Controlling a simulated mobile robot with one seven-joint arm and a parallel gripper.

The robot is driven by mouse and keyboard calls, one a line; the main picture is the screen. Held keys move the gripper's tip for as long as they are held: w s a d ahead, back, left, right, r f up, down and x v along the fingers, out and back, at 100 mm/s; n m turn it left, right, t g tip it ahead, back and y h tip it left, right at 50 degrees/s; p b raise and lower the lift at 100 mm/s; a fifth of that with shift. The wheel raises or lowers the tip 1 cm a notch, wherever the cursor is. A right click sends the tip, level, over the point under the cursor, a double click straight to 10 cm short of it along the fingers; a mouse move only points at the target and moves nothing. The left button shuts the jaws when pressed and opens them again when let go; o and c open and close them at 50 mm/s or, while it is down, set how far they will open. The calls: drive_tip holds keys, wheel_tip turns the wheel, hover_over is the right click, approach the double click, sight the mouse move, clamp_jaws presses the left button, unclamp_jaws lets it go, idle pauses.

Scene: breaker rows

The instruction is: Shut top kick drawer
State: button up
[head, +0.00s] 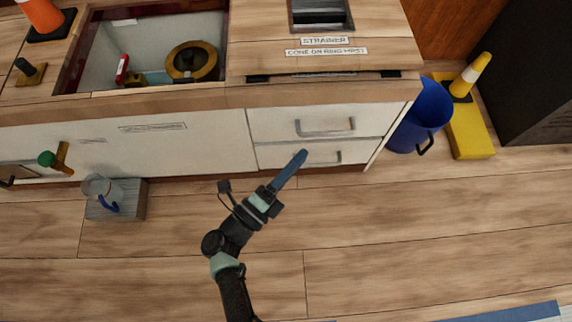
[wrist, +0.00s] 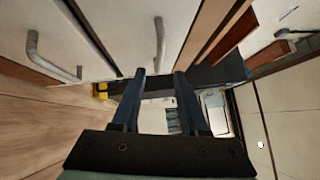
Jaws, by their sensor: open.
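The top kick drawer (head: 283,125) is the upper of two white drawer fronts at the right end of the wooden cabinet, with a grey bar handle (head: 324,128). The head view does not clearly show how far it stands out. In the wrist view its handle (wrist: 159,45) is upright, above and between my fingers. The lower drawer (head: 280,155) has a similar handle, at the left in the wrist view (wrist: 50,60). My gripper (head: 303,154) is in front of the lower drawer, left of its handle. Its two fingers (wrist: 160,77) are apart with nothing between them.
A blue bucket (head: 421,118) and a yellow block (head: 468,130) stand right of the cabinet. A grey block (head: 127,204) with a clear jug (head: 102,189) is on the floor at left. The wooden floor (head: 400,220) before the drawers is clear.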

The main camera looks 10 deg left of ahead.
drive_tip(key=shift+v, duration=1.75)
